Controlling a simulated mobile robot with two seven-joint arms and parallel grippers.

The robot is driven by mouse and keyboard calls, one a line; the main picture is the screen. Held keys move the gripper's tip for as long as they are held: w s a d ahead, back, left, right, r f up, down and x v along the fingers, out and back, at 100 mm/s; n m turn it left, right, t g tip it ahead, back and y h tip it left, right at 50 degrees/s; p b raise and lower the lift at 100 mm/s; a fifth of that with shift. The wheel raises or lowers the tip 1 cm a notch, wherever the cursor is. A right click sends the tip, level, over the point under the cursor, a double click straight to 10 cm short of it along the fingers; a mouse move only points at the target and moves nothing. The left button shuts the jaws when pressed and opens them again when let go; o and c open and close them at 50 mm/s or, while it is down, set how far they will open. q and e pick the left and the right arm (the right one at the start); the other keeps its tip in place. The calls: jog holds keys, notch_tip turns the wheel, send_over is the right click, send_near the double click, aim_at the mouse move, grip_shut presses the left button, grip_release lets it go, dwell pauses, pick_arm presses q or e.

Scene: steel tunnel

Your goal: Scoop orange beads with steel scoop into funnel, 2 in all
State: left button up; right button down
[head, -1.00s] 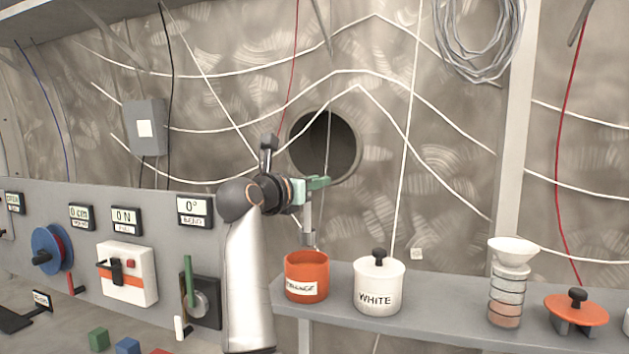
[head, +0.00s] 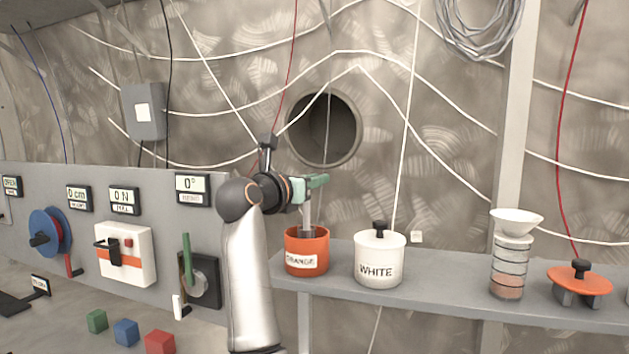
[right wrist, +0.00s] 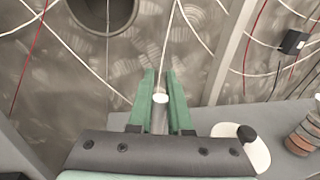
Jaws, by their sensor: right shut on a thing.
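My right gripper (head: 316,182) is shut on the handle of the steel scoop (head: 307,215) and holds it upright. The scoop's lower end is inside the open orange jar (head: 306,250), hidden by its wall. The beads inside cannot be seen. In the right wrist view the gripper's green fingers (right wrist: 163,100) close on the scoop's handle, whose pale round end (right wrist: 160,98) shows between them. The white funnel (head: 516,222) sits on a clear banded cylinder (head: 510,265) with orange-pink contents at its bottom, further right on the shelf. My left gripper is not in view.
A lidded white jar (head: 379,260) stands right of the orange jar on the grey shelf (head: 440,295). An orange lid (head: 579,280) rests on a stand right of the funnel. A control panel (head: 80,265) is on the left, with coloured cubes (head: 126,332) below it.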

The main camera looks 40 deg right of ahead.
notch_tip(320, 180, up, 6)
jog(key=p, duration=0.4)
jog(key=shift+f, duration=0.1)
dwell(1.2)
